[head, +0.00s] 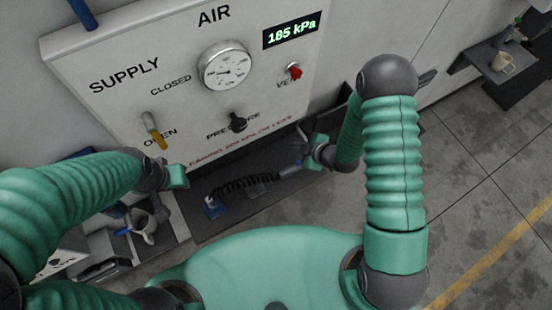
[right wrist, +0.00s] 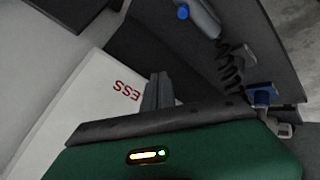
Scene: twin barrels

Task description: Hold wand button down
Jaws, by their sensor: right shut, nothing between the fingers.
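The wand (head: 290,170) is a grey cylinder on a black coiled hose (head: 243,187), lying on the dark shelf below the air panel. In the right wrist view the wand (right wrist: 205,20) is at the top, with a blue button-like end (right wrist: 183,12). My right gripper (head: 304,162) is close beside the wand in the head view. In the right wrist view its fingers (right wrist: 158,88) are together and empty, apart from the wand. My left gripper (head: 180,176) is left of the hose; its fingers are not clear.
The air panel (head: 190,95) has a gauge (head: 227,67), a yellow supply lever (head: 153,132), a black pressure knob (head: 237,122) and a red vent switch (head: 295,72). The display (head: 291,31) reads 185 kPa. A blue hose fitting (head: 212,207) sits on the shelf.

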